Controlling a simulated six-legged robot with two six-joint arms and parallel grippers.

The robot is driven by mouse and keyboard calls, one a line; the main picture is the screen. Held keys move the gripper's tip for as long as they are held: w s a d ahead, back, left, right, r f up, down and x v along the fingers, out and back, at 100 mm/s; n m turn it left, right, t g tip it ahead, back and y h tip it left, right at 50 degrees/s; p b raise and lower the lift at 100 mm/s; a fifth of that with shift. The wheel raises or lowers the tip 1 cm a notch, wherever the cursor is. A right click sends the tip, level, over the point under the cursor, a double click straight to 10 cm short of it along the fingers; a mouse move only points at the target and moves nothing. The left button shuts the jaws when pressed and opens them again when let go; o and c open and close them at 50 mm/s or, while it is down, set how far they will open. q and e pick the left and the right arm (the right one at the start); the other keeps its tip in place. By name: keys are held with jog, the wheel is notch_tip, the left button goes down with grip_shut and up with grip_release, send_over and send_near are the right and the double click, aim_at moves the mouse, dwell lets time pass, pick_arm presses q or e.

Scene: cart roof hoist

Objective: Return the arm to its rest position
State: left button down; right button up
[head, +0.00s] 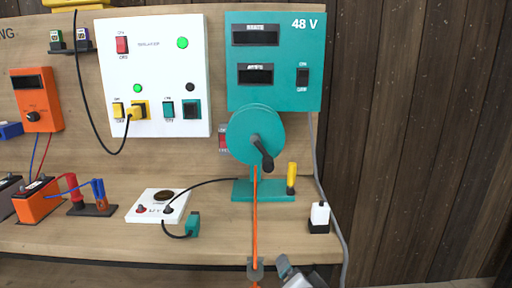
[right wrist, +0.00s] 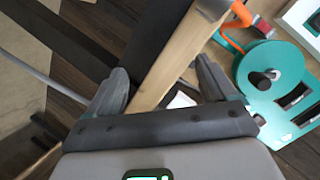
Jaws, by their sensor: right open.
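My right gripper (head: 288,272) shows at the bottom of the head view, in front of the bench's front edge and just right of the orange strap (head: 255,225). In the right wrist view the right gripper (right wrist: 160,80) has its two fingers spread apart, with nothing held between them. The wooden bench (right wrist: 172,55) shows beyond and between the fingers. The teal hoist drum (head: 256,134) with its black crank handle (head: 263,153) is well above the gripper; it also shows at the right of the wrist view (right wrist: 270,68). My left gripper is in neither view.
A black block (head: 255,266) sits on the strap close to the right gripper. Right of the bench is free room.

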jog(key=s+d+f+n+g, duration=0.15)
jog(key=s+f, duration=0.25)
jog(key=f, duration=0.4)
jog(key=s+f+n+g+y, duration=0.1)
jog(key=s+f+g, duration=0.2)
jog(key=f, duration=0.5)
jog(key=s+d+f+n+g, duration=0.1)
jog(key=s+f+n+g, duration=0.2)
jog(key=f, duration=0.4)
jog(key=s+f+n+g+y, duration=0.1)
jog(key=s+f+g, duration=0.2)
jog(key=s+f, duration=0.5)
jog(key=s+f+g+y, duration=0.1)
jog(key=s+f+g, duration=0.2)
jog(key=s, duration=0.8)
notch_tip(320, 180, up, 13)
jog(key=p, duration=1.3)
jog(key=shift+w+d, duration=0.15)
jog(key=shift+w, duration=0.15)
